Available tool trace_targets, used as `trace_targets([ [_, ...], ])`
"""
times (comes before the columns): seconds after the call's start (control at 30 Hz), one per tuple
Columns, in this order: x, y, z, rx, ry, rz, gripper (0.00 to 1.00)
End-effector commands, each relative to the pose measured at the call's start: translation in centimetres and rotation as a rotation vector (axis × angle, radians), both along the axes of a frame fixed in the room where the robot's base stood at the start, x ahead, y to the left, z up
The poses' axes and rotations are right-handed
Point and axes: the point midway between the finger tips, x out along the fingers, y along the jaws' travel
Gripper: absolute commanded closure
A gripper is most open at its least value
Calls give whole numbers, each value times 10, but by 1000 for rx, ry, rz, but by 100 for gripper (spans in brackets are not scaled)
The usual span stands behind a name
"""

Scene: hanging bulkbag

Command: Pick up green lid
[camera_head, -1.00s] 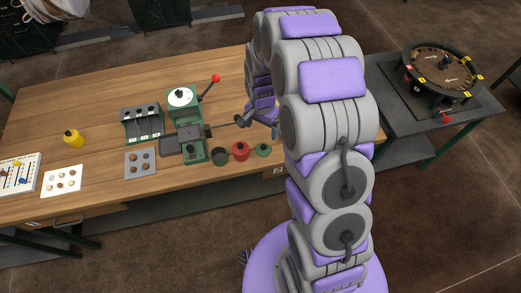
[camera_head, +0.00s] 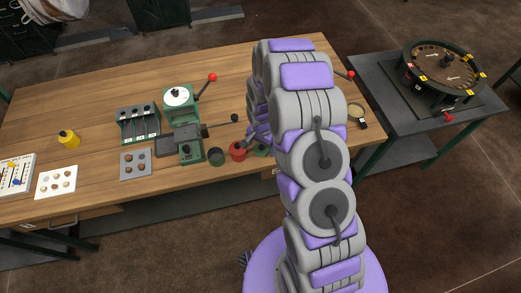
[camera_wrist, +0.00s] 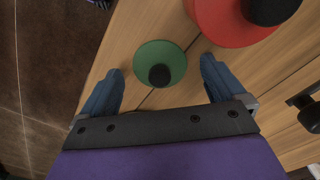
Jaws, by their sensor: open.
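The green lid (camera_wrist: 150,58) is a round, shallow disc with a black knob on top. In the wrist view it lies on the wooden table between and just ahead of my open fingers. My gripper (camera_wrist: 160,90) is open and empty, with one blue-grey finger on each side. In the head view the green lid (camera_head: 261,150) is partly hidden by my arm, and my gripper is mostly hidden behind the arm too.
A red lidded item (camera_head: 238,151) stands close beside the green lid; it also shows in the wrist view (camera_wrist: 228,22). The table's front edge is near.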

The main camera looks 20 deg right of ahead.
Motion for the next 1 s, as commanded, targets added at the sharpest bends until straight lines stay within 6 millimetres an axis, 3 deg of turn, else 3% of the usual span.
trace_targets([
  [0.27,0,3,-7,-4,-2,1,3],
  [0.9,0,2,-7,-2,-1,0,63],
  [1.0,0,3,-7,-4,-1,0,63],
])
